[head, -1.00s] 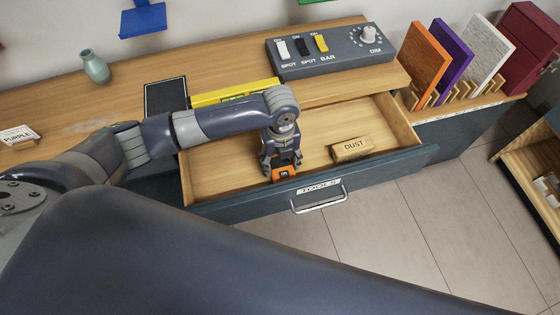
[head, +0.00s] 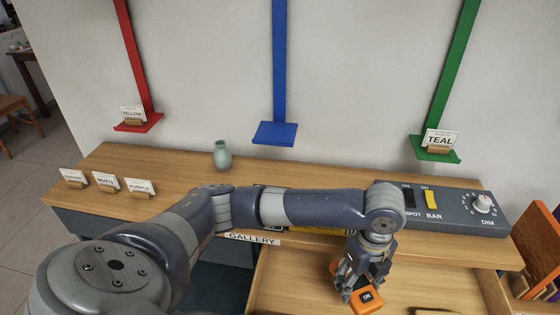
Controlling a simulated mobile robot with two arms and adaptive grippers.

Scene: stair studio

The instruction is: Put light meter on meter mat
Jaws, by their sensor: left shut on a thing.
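The light meter (head: 370,306) is a small orange device with a dark display. My left gripper (head: 358,283) is shut on it and holds it, tilted, over the open drawer (head: 290,284). The height of the meter above the drawer floor is hard to tell. The meter mat, a dark rectangle on the desk top in the earlier view, is now mostly or wholly hidden behind my left arm, left of the yellow bar (head: 325,231). My right gripper is out of view.
The switch panel (head: 455,208) stands at the desk's right. A teal vase (head: 222,155) and name cards, such as the purple card (head: 140,187), stand on the desk (head: 120,160). Red, blue (head: 275,133) and green shelves hang on the wall. The desk's left middle is clear.

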